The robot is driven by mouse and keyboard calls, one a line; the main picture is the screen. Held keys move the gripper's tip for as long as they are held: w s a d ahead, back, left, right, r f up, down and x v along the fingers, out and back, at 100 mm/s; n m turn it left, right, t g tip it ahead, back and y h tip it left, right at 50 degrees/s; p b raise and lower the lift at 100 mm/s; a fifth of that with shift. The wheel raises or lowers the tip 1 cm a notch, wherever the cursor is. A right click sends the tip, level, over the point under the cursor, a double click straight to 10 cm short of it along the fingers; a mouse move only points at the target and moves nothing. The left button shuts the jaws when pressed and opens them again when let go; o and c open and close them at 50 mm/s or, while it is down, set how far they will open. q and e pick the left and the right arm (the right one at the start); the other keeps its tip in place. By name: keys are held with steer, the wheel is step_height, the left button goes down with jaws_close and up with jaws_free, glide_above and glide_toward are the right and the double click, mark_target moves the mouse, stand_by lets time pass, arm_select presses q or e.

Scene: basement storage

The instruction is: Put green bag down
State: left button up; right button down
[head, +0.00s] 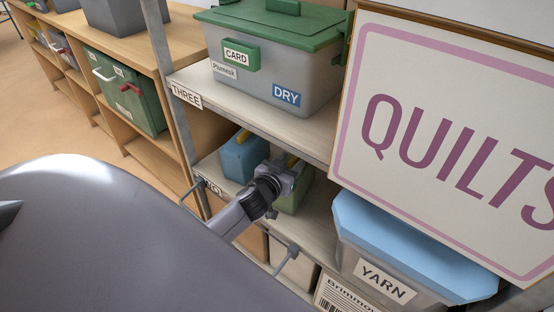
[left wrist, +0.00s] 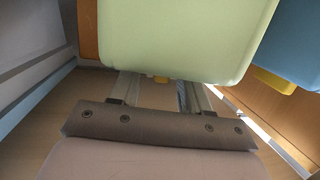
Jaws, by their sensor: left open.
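The green bag (head: 292,200) is on the middle shelf level (head: 318,219) of the rack, partly hidden behind my left gripper (head: 284,176). In the left wrist view the green bag (left wrist: 175,38) fills the upper middle, just beyond the open fingers. The left jaws are apart; whether a finger still touches the bag I cannot tell. The bag's base is largely hidden in the head view. My right gripper is not visible.
A blue bag (head: 243,158) with a yellow part stands left of the green one, close by. A YARN box (head: 372,262) with a blue lid is to the right. A grey bin (head: 270,88) is on the shelf above. A QUILTS sign (head: 450,150) covers the right.

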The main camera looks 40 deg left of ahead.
arm_select(q)
steer(key=p+v, duration=0.2)
steer(key=v, duration=0.9)
steer(key=s+d+f+m+g+h, duration=0.2)
steer(key=s+d+f, duration=0.1)
steer(key=s+d, duration=0.3)
steer(key=s+d+f+m+g+h, duration=0.2)
steer(key=s+d+f+g+h, duration=0.1)
steer(key=s+d, duration=0.4)
steer(key=shift+d+f, duration=0.2)
steer(key=shift+f, duration=0.55)
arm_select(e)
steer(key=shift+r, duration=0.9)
arm_select(q)
steer(key=shift+s+r, duration=0.1)
steer(key=shift+s, duration=0.05)
